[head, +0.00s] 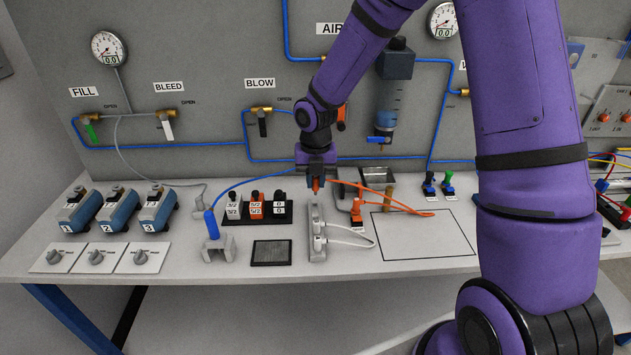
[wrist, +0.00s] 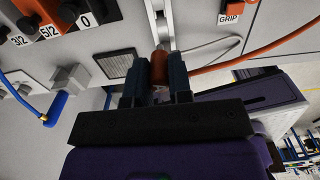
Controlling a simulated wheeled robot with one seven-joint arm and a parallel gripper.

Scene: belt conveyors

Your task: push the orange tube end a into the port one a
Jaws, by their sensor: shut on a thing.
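My gripper (head: 316,184) is shut on the orange tube end (head: 316,187), which points down over the far end of the grey port strip (head: 317,222). In the wrist view the orange end (wrist: 160,68) sits between the two dark fingers of my gripper (wrist: 160,80), with the strip (wrist: 154,22) just beyond. I cannot tell whether the end touches the strip. The port labels are too small to read, and port one a cannot be picked out. The orange tube (head: 385,196) loops right from my gripper, near the orange GRIP block (head: 356,212).
White tubes (head: 350,235) plug into the near part of the strip. A valve rack (head: 257,208) and a dark mesh pad (head: 272,253) lie to the left, with a grey stand holding a blue handle (head: 212,238). A black-outlined area (head: 425,235) on the right is mostly clear.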

